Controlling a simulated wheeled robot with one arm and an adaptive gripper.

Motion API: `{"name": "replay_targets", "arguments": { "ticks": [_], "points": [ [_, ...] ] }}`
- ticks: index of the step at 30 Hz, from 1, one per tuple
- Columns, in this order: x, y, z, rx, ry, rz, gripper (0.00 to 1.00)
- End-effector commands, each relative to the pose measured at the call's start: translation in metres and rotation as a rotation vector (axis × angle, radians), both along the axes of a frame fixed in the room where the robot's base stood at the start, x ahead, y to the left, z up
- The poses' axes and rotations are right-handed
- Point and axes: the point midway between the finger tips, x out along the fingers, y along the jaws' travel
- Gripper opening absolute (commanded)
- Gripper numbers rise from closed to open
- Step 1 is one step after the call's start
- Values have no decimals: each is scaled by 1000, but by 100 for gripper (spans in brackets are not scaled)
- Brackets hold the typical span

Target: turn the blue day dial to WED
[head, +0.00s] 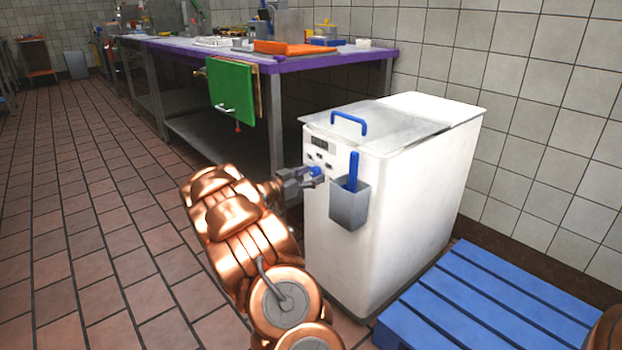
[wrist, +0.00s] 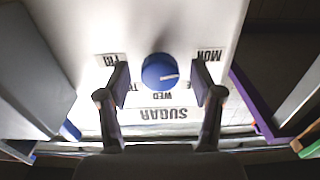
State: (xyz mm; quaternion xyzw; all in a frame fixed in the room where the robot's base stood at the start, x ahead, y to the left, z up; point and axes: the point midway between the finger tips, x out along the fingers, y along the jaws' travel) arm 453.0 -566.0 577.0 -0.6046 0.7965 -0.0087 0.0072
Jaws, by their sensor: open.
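The blue day dial (wrist: 160,70) is on the front of the white sugar bin (head: 400,190). In the wrist view its white mark points right and slightly down, toward the MON (wrist: 208,55) and partly hidden TUE side. The WED label (wrist: 166,95) is just below the dial, above the SUGAR label (wrist: 167,114); the lettering appears upside down. The FRI label (wrist: 110,59) is at left; the THU label is mostly hidden by a finger. My gripper (head: 305,178) is open, its fingers on either side of the dial with gaps showing.
A grey holder (head: 348,207) with a blue-handled scoop (head: 353,170) hangs right of the dial, close to my gripper. A blue pallet (head: 490,305) lies at right. A purple-edged table (head: 330,62) with a green board (head: 231,91) stands behind.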

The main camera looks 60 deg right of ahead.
Motion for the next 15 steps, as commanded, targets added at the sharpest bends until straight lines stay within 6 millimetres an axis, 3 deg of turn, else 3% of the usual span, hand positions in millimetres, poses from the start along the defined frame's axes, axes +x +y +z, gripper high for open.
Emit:
{"name": "replay_targets", "arguments": {
  "ticks": [11, 15],
  "points": [
    [-1, -3, 0, -1, 1, 0, 66],
    [-1, -3, 0, -1, 1, 1, 53]
  ]
}}
